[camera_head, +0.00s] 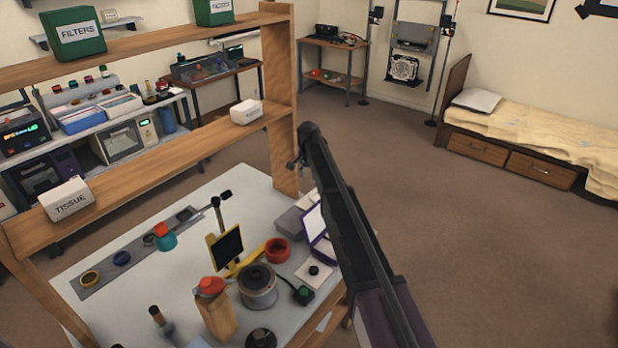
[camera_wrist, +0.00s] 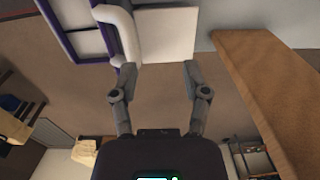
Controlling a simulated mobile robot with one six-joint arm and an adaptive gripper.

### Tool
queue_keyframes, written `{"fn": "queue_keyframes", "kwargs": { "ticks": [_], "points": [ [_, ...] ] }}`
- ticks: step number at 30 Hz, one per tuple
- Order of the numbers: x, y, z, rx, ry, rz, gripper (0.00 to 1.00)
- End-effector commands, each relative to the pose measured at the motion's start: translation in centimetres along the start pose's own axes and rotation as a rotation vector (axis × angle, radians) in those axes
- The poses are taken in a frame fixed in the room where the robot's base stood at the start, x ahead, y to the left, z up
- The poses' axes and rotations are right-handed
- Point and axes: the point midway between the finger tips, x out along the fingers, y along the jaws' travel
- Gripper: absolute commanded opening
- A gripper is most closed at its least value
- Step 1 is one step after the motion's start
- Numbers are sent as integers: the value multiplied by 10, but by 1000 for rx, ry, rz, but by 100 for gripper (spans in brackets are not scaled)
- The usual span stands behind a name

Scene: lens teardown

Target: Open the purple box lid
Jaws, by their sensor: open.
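The purple box (camera_head: 318,248) stands at the right end of the workbench, partly hidden behind my arm. A pale panel with a purple edge (camera_head: 315,221) stands tilted up at it and looks like its lid; I cannot tell how far it is open. In the wrist view, a purple-edged frame with grey panels (camera_wrist: 75,43) shows at the top left, cut off by the picture edge. My gripper (camera_wrist: 154,78) has its two fingers spread apart with nothing between them. The purple-edged frame lies ahead and left of the fingers, apart from them.
A white block (camera_wrist: 168,36) lies ahead of the fingers. A wooden board (camera_wrist: 265,90) runs along the right of the wrist view. A red ring (camera_head: 277,250), a metal lens part (camera_head: 257,290) and a small screen (camera_head: 228,245) crowd the bench. A wooden shelf post (camera_head: 280,110) rises behind.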

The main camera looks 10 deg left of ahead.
Motion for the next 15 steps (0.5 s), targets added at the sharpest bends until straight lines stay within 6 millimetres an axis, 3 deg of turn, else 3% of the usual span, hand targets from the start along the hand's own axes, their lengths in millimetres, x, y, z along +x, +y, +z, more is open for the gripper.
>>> {"fn": "queue_keyframes", "kwargs": {
  "ticks": [15],
  "points": [
    [-25,-13,0,1,0,0,59]
  ]
}}
